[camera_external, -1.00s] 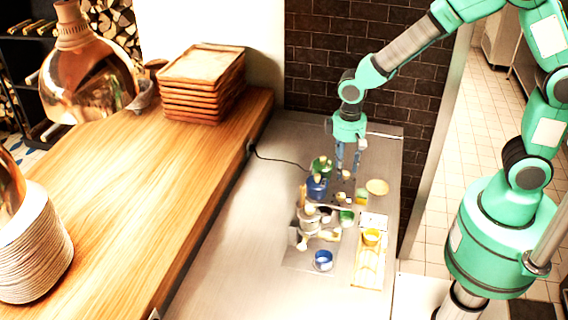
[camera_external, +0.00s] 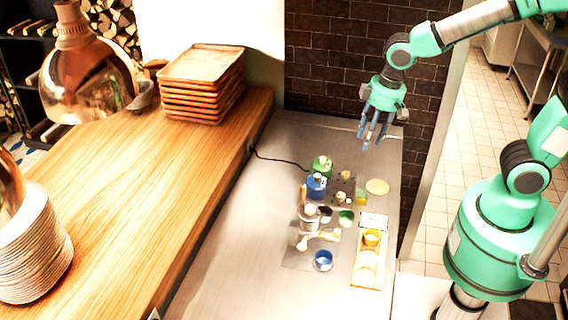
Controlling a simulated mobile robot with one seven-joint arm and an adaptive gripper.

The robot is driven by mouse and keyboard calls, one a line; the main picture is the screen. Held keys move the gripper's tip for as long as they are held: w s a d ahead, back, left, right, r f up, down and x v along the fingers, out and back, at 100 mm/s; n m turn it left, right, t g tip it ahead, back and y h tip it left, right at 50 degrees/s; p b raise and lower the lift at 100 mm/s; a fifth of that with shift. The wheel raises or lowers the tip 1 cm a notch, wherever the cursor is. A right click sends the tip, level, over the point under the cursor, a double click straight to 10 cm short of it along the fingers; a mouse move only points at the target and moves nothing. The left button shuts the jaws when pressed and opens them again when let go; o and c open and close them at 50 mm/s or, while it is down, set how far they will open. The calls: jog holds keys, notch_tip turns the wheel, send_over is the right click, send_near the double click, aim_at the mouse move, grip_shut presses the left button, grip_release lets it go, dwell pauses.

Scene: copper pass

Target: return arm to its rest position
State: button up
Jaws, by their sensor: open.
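My gripper (camera_external: 372,142) hangs in the air over the far right part of the steel counter (camera_external: 225,240), near the dark tiled wall. Its fingers point down, are apart and hold nothing. The small items on the counter are below it and to its left in the picture, apart from it. My arm reaches up and out of the top right of the picture, so part of it is hidden.
On the counter stand a green jar (camera_external: 322,167), a blue jar (camera_external: 316,186), a blue cup (camera_external: 323,260) and a yellow cup (camera_external: 371,237) on a pale tray (camera_external: 368,283). A wooden counter (camera_external: 150,190) with stacked trays (camera_external: 203,80) runs along the left.

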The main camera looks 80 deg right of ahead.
jog(key=s+r+n+t+b, duration=0.1)
jog(key=s+r, duration=0.4)
jog(key=s, duration=0.3)
jog(key=s+a+r+t+b, duration=0.1)
jog(key=s+r+t, duration=0.1)
jog(key=s+r, duration=0.3)
jog(key=s, duration=0.4)
jog(key=shift+s+a+n+t, duration=0.2)
jog(key=shift+s+n+t, duration=0.1)
jog(key=shift+n, duration=0.1)
